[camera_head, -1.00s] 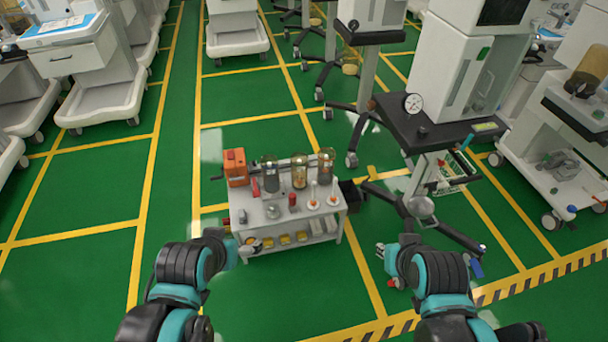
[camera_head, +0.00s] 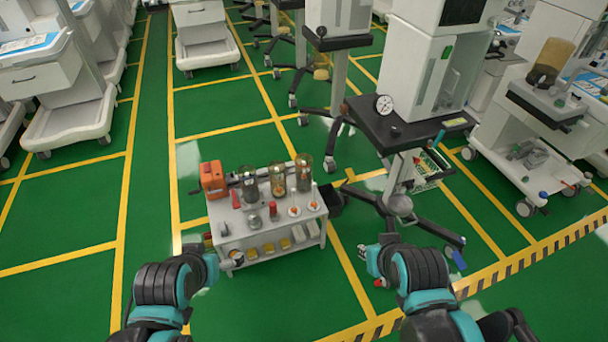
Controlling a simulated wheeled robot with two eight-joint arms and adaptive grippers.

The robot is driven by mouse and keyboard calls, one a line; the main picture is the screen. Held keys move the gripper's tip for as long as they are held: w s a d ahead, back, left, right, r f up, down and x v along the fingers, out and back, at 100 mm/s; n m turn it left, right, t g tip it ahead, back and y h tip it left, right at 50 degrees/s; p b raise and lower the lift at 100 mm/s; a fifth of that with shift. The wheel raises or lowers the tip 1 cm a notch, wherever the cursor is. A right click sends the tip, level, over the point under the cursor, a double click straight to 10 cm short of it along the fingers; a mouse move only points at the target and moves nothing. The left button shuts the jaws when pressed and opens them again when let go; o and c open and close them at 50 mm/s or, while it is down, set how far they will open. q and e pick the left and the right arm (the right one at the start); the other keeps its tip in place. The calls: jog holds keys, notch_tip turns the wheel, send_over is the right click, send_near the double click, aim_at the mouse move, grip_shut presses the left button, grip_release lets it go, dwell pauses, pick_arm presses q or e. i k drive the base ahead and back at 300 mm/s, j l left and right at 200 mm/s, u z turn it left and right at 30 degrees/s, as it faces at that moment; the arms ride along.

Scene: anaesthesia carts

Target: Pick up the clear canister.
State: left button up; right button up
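Three see-through canisters stand upright in a row at the back of a small white cart's top. The left canister (camera_head: 249,184) looks clear and greyish, the middle canister (camera_head: 278,181) has an amber tint, and the right canister (camera_head: 304,173) looks clear with a brownish tint. I cannot tell which is the one named. My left gripper (camera_head: 211,262) is beside the cart's front left corner, below and left of the canisters. My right gripper (camera_head: 369,260) is right of the cart, apart from it. Both are small in view and their fingers are unclear. No canister is held.
The white cart (camera_head: 266,234) also carries an orange box (camera_head: 213,180), red items and small white dishes. Yellow items sit on its lower shelf. A black bin (camera_head: 332,200) adjoins its right side. A wheeled anaesthesia machine (camera_head: 405,130) stands right. Green floor is open at left.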

aim_at(279, 180)
jog(key=i+j, duration=0.15)
jog(key=j, duration=0.2)
jog(key=i+j, duration=0.2)
jog(key=j, duration=0.15)
jog(key=i+j+z, duration=0.1)
jog(key=j, duration=0.3)
jog(key=i+j, duration=0.25)
jog(key=i+j+z, duration=0.2)
jog(key=z, duration=1.15)
jog(key=i+j, duration=0.2)
jog(key=i, duration=0.1)
